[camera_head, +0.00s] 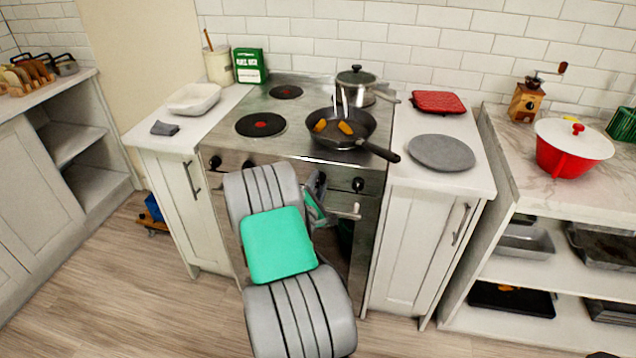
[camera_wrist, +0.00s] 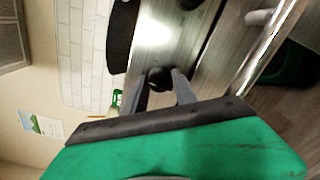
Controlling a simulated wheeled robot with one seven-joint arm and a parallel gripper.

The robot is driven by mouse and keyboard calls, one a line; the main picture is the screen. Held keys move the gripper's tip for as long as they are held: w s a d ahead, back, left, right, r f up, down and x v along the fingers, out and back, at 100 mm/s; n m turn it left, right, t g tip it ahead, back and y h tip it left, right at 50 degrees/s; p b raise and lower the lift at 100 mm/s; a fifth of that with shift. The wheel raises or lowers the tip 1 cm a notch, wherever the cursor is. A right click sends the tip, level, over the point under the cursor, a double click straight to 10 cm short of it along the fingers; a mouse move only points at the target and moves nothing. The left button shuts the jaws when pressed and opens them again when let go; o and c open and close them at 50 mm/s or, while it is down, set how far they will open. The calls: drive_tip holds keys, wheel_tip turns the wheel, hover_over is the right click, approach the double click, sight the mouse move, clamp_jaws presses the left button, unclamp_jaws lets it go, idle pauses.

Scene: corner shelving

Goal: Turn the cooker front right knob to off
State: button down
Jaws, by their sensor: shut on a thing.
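The cooker (camera_head: 283,155) has a metal front with black knobs. One knob (camera_head: 358,184) shows clear of my gripper at the right end of the panel. My gripper (camera_head: 318,182) is at the panel just left of that knob. In the wrist view, the gripper (camera_wrist: 159,75) has its two grey fingers on either side of a black knob (camera_wrist: 158,80), shut on it.
A frying pan (camera_head: 340,132) with orange food sits on the hob, its handle past the front edge. A lidded pot (camera_head: 356,78) stands behind it. The oven handle bar (camera_head: 338,208) is just below my gripper. Counters flank the cooker; a grey plate (camera_head: 441,152) lies on the right one.

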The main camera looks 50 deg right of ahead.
idle(0.3)
drive_tip(key=c, duration=1)
unclamp_jaws()
drive_tip(key=shift+a, duration=0.1)
drive_tip(key=b+v, duration=0.1)
drive_tip(key=v, duration=0.6)
drive_tip(key=shift+s+a+b, duration=0.2)
drive_tip(key=shift+a+b, duration=0.15)
